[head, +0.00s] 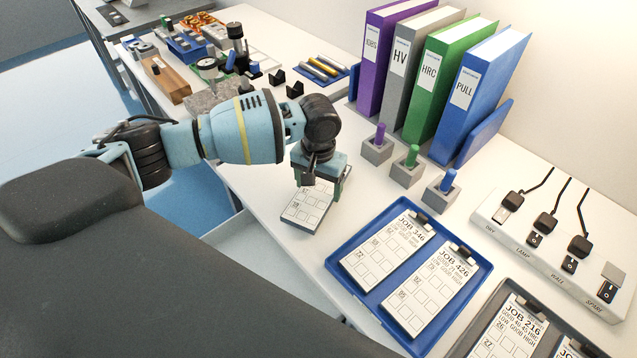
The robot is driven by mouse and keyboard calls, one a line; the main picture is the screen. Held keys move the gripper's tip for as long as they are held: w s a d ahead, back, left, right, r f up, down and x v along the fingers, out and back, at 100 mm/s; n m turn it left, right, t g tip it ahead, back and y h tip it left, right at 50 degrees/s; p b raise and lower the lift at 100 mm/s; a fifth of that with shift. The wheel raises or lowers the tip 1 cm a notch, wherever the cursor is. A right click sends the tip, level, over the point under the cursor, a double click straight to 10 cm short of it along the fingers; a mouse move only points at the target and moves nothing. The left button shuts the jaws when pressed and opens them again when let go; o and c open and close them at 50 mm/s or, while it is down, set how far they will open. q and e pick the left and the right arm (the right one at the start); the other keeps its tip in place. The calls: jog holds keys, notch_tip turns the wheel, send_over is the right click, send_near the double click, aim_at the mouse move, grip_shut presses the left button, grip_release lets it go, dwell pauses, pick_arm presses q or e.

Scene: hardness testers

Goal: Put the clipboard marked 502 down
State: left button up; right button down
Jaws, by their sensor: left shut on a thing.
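My left gripper (318,182) is shut on the top end of a clipboard (306,211) with a white sheet of boxes. The gripper hides the clipboard's heading, so I cannot read its job number. The clipboard is over the white table's front part, left of the blue tray (336,266). I cannot tell whether it touches the table. My right gripper is not in view.
The blue tray holds clipboards JOB 346 (388,251) and JOB 426 (432,291). A dark tray (462,345) holds JOB 216 (511,330). Behind stand pegs in grey blocks (407,174), binders (440,88) and a switch strip (545,262). Small instruments crowd the far left.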

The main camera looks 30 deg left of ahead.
aim_at(319, 190)
pick_arm(q)
jog(key=shift+f, duration=0.5)
jog(key=o, duration=1.2)
jog(key=shift+c, duration=0.2)
jog(key=shift+r+p, duration=0.45)
jog(key=shift+r, duration=3.5)
